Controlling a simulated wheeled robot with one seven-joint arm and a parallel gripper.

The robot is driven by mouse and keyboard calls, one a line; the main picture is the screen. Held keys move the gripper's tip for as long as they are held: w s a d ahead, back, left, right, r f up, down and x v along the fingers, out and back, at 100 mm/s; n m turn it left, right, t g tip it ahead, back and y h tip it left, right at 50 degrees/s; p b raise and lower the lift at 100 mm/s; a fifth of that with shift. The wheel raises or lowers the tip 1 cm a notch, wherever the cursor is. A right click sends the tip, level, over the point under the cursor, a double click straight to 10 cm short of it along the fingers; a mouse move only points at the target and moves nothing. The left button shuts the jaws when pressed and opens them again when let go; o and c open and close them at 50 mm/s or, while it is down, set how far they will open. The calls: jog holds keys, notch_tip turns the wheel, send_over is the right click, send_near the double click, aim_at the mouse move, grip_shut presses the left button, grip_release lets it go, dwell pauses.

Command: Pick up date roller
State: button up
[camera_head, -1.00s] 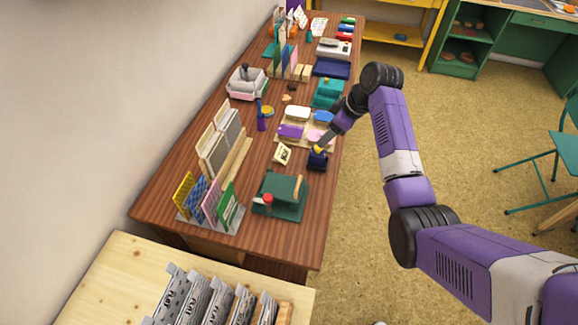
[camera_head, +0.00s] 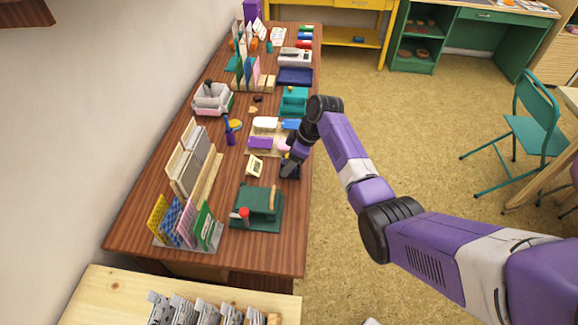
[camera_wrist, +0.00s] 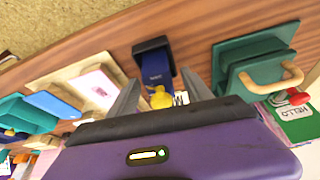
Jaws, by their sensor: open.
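What looks like the date roller (camera_wrist: 156,68) is a dark navy block with a black end and a yellow knob. In the wrist view it lies between and just beyond my two grey fingers. My gripper (camera_wrist: 159,80) is open around the knob's side of it, with nothing visibly clasped; I cannot tell whether the fingers touch it. In the head view my gripper (camera_head: 291,165) is over the right edge of the table and hides most of the dark block (camera_head: 290,174).
A green press with a wooden handle (camera_head: 256,208) stands nearer on the table (camera_head: 140,235). A small cream card (camera_head: 254,167) lies just left of my gripper. The floor to the right is open, with a green chair (camera_head: 535,135) farther off.

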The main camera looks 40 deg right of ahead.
grip_shut()
jog(key=shift+r, duration=0.15)
notch_tip(320, 180, up, 20)
jog(key=b, duration=0.1)
dwell(0.7)
